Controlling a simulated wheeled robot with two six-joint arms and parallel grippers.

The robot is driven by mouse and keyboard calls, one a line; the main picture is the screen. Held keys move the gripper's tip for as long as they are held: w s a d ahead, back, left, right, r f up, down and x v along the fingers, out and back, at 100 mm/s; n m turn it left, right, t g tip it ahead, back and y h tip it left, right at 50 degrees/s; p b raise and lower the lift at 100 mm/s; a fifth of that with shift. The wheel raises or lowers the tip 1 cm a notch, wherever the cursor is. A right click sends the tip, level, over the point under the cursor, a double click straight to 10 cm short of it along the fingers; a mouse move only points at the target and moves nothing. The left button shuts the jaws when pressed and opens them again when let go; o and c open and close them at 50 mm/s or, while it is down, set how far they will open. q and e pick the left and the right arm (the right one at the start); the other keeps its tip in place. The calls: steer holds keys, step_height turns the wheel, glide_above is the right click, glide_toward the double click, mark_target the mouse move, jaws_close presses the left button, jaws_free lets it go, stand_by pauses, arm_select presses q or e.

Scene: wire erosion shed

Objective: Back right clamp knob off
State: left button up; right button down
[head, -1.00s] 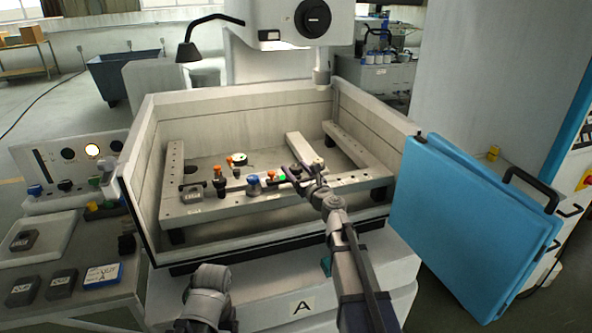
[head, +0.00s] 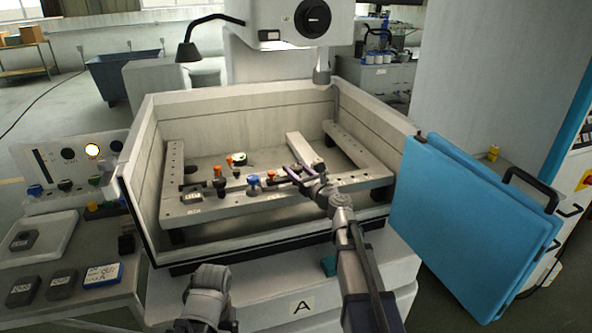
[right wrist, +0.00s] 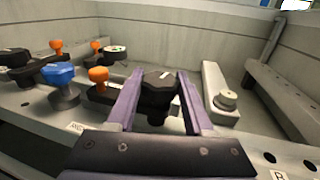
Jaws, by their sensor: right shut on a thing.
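My right gripper (head: 291,170) is over the front bar of the work frame, right of the middle. In the right wrist view its two purple fingers (right wrist: 160,88) are shut on a black knob (right wrist: 159,90) with a white mark on top. Whether the knob still touches anything below is hidden by the fingers and gripper body. A blue knob (right wrist: 58,73) and an orange-topped clamp (right wrist: 98,76) stand to its left. In the head view the blue knob (head: 253,180) is left of the fingers.
The work frame (head: 240,205) lies inside a pale walled tank (head: 240,100). Other orange clamps (head: 217,170) stand to the left. A blue folded panel (head: 470,210) is at the right. A side bench at left holds a tray (head: 45,240) and dark blocks (head: 62,284).

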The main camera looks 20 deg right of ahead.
steer(key=n+g+y, duration=0.1)
steer(key=y, duration=0.1)
steer(key=n+g+y, duration=0.1)
steer(key=n+y, duration=0.1)
steer(key=n+g+y, duration=0.1)
steer(key=n+y, duration=0.1)
steer(key=y, duration=0.1)
steer(key=shift+w+d+g, duration=0.2)
steer(key=shift+w+g, duration=0.1)
steer(key=shift+g, duration=0.1)
steer(key=n+g+y, duration=0.3)
steer(key=g, duration=0.1)
steer(key=shift+n+y, duration=0.4)
steer(key=n+g+y, duration=0.1)
steer(key=n+g, duration=0.1)
steer(key=g, duration=0.1)
steer(key=n+g+y, duration=0.1)
steer(key=n+g, duration=0.1)
steer(key=g, duration=0.2)
steer(key=shift+a+n, duration=0.1)
steer(key=shift+n, duration=0.3)
steer(key=shift+s+n+g+y, duration=0.15)
steer(key=shift+n+g, duration=0.25)
steer(key=shift+g, duration=0.35)
steer(key=shift+s+n+g+y, duration=0.15)
steer(key=shift+n+g, duration=0.25)
steer(key=shift+g, duration=0.35)
steer(key=shift+a+g, duration=0.1)
steer(key=shift+g, duration=0.2)
